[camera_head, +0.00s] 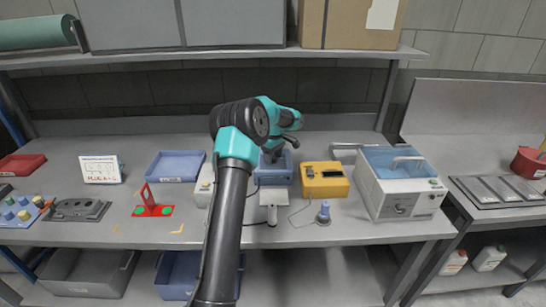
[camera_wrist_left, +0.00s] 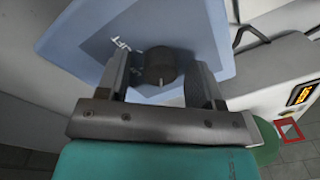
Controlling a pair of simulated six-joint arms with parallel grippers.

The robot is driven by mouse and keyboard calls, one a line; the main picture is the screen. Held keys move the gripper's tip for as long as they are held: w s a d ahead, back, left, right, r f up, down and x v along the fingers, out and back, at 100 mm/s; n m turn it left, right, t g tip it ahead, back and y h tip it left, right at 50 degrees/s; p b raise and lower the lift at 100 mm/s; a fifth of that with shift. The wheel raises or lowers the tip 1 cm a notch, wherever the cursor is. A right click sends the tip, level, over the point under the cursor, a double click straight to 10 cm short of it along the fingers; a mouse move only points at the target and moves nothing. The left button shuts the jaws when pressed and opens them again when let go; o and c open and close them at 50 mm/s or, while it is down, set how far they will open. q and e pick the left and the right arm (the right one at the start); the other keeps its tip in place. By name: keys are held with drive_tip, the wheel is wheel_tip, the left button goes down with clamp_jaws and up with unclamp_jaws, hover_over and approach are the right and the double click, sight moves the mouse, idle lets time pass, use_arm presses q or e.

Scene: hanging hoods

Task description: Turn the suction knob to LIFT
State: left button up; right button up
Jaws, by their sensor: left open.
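The suction knob (camera_wrist_left: 161,66) is a dark round dial with a small pale mark at its lower edge, on a light blue panel (camera_wrist_left: 85,32) in the left wrist view. White lettering (camera_wrist_left: 122,43), hard to read but resembling LIFT, lies to its upper left. My left gripper (camera_wrist_left: 160,78) is open, with one finger on each side of the knob; contact cannot be told. In the head view my left gripper (camera_head: 281,150) is over the blue unit (camera_head: 277,178), and the knob is hidden there. My right gripper is not in view.
A yellow box (camera_head: 324,180) stands just right of the blue unit, and a white machine with a blue lid (camera_head: 399,180) farther right. A blue tray (camera_head: 176,166) and a red stand (camera_head: 152,208) are to the left. A shelf (camera_head: 200,56) spans above.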

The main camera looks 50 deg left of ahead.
use_arm(q)
drive_tip(key=c, duration=0.9)
drive_tip(key=shift+m, duration=0.5)
drive_tip(key=m, duration=1.6)
drive_tip(key=shift+t+y, duration=0.3)
drive_tip(key=m, duration=0.7)
